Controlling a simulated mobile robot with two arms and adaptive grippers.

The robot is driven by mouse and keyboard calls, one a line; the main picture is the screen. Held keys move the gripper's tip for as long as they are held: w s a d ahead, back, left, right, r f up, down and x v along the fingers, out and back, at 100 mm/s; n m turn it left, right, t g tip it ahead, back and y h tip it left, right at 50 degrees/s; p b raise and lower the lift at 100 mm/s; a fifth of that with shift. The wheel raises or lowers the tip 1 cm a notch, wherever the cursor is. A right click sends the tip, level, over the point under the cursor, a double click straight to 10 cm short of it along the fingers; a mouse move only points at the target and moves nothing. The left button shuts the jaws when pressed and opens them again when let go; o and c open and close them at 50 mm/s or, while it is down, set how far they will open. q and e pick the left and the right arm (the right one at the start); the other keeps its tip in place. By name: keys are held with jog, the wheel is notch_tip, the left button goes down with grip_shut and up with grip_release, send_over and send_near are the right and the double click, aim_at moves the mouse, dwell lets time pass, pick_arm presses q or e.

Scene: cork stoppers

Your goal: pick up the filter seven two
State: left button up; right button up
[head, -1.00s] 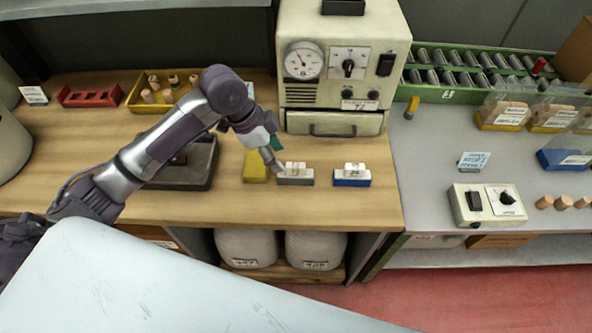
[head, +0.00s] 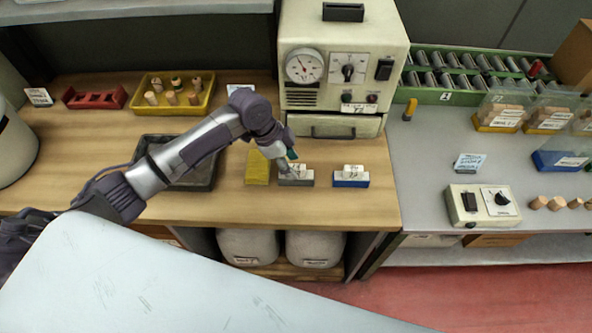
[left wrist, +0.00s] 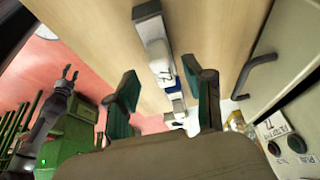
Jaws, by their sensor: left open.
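Two small white blocks stand on the wooden bench: one on a grey base (head: 297,175), one on a blue base (head: 351,177) to its right. I cannot read their labels, so which is filter seven two is unclear. My left gripper (head: 285,158) is over the grey-based block and partly hides it. In the left wrist view my left gripper (left wrist: 165,97) is open, with dark green pads. A dark two-pronged arm (left wrist: 68,80) at the left may be my right one.
A yellow block (head: 257,167) is just left of the grey-based block. A cream machine (head: 343,80) stands close behind. A dark tray (head: 180,180) and a yellow tray (head: 171,93) with corks lie left. Bench is clear in front of the blocks.

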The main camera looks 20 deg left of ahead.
aim_at(295, 167)
pick_arm(q)
jog(key=x, duration=0.3)
jog(key=shift+w+d, duration=0.15)
jog(key=shift+c, duration=0.3)
grip_shut()
jog(key=shift+r, duration=0.15)
